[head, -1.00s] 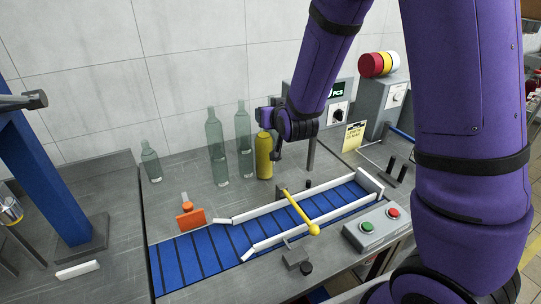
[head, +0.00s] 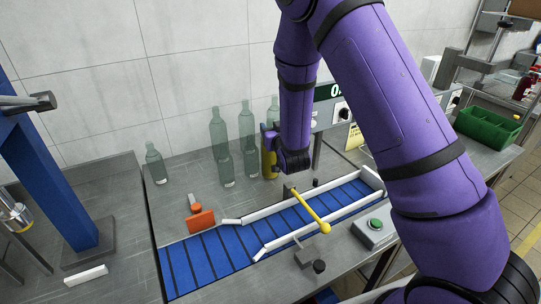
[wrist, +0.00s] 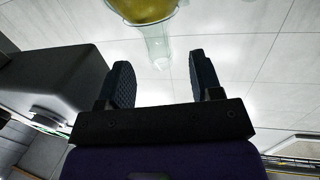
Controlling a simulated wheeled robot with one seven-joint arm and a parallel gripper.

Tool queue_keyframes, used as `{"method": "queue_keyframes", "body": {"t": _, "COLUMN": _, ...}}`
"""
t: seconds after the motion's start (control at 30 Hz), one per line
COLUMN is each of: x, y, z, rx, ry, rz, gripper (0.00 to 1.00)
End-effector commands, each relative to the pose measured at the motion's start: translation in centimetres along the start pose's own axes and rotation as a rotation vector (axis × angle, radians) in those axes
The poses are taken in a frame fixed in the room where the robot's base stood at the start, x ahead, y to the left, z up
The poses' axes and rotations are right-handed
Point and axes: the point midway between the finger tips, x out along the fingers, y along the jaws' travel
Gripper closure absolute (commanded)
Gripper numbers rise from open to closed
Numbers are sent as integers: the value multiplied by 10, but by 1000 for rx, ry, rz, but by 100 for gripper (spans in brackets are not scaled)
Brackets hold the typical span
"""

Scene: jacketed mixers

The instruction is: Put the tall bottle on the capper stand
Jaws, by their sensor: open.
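In the head view a tall clear-necked bottle with yellow contents (head: 267,163) stands on the bench behind the conveyor, partly hidden by my arm. It also shows in the wrist view (wrist: 143,8), its yellow part cut by the top edge and its clear neck pointing down the picture. My gripper (wrist: 160,62) is open and empty, its fingers apart and facing this bottle. In the head view my wrist covers most of the gripper. A blue column with a dark arm (head: 52,185) stands at the left; I cannot tell whether this is the capper stand.
Clear empty bottles stand to the left: a short one (head: 155,165), a taller one (head: 224,165) and another (head: 248,150). The blue conveyor (head: 215,255) with white rails and a yellow rod (head: 310,205) runs in front. A green crate (head: 488,128) is at the right.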

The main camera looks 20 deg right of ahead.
Motion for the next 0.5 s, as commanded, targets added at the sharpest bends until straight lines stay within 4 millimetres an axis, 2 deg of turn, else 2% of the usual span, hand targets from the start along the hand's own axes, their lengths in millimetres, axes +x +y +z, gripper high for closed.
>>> {"method": "queue_keyframes", "body": {"t": 0.17, "x": 11, "y": 0, "z": -1, "rx": 0, "ry": 1, "rz": 0, "gripper": 41}}
{"method": "queue_keyframes", "body": {"t": 0.5, "x": 52, "y": 1, "z": -3, "rx": 0, "ry": 0, "rz": 1, "gripper": 41}}
